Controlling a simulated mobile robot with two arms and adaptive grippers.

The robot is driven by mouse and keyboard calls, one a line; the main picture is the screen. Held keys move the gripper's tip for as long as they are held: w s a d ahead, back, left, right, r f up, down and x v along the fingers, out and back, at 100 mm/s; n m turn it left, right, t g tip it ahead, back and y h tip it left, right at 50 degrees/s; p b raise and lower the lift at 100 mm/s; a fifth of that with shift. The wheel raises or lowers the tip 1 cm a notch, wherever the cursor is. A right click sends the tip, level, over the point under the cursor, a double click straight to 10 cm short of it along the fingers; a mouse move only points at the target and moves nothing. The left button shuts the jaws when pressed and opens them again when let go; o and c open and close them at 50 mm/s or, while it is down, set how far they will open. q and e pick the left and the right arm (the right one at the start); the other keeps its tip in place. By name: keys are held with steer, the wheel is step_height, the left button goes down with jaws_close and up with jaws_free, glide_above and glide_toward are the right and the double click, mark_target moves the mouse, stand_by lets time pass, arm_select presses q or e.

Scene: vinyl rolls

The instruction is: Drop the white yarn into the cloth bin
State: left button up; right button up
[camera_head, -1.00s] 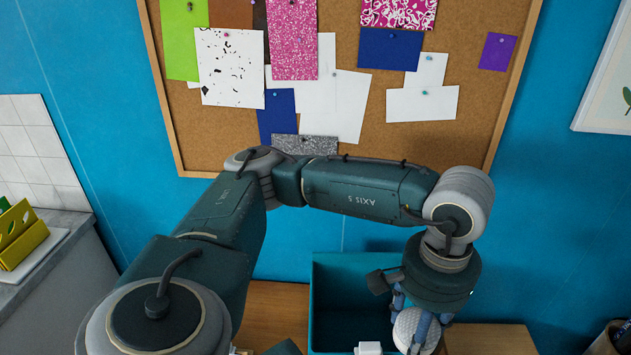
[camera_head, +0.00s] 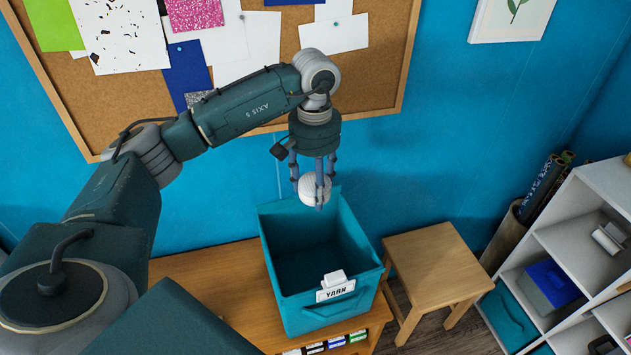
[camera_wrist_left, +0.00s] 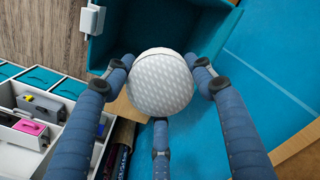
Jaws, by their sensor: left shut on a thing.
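The white yarn (camera_head: 314,188) is a round textured ball held in my left gripper (camera_head: 318,190). The gripper's blue fingers close around it, and it hangs above the back rim of the cloth bin. The yarn also fills the middle of the left wrist view (camera_wrist_left: 160,82). The teal cloth bin (camera_head: 320,316) is open at the top, looks empty, and has a white label reading YARN on its front. In the left wrist view the bin (camera_wrist_left: 205,22) lies beyond the yarn. My right gripper is not in view.
The bin stands on a wooden bench (camera_head: 215,290) against the blue wall. A wooden stool (camera_head: 435,262) is right of it. A white shelf unit (camera_head: 575,240) with teal and blue bins stands at the far right, beside a holder of rolls (camera_head: 540,190). A corkboard (camera_head: 370,90) hangs behind my arm.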

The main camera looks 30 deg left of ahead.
arm_select(q)
step_height(320, 180, down, 2)
steer(key=shift+f+b, duration=0.1)
steer(key=shift+b, duration=0.25)
steer(key=shift+f, duration=0.1)
steer(key=o, duration=1.2)
steer(key=shift+o, duration=0.2)
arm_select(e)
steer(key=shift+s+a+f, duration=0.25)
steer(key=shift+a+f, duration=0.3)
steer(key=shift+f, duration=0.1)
arm_select(q)
step_height(320, 180, up, 12)
steer(key=shift+r, duration=0.1)
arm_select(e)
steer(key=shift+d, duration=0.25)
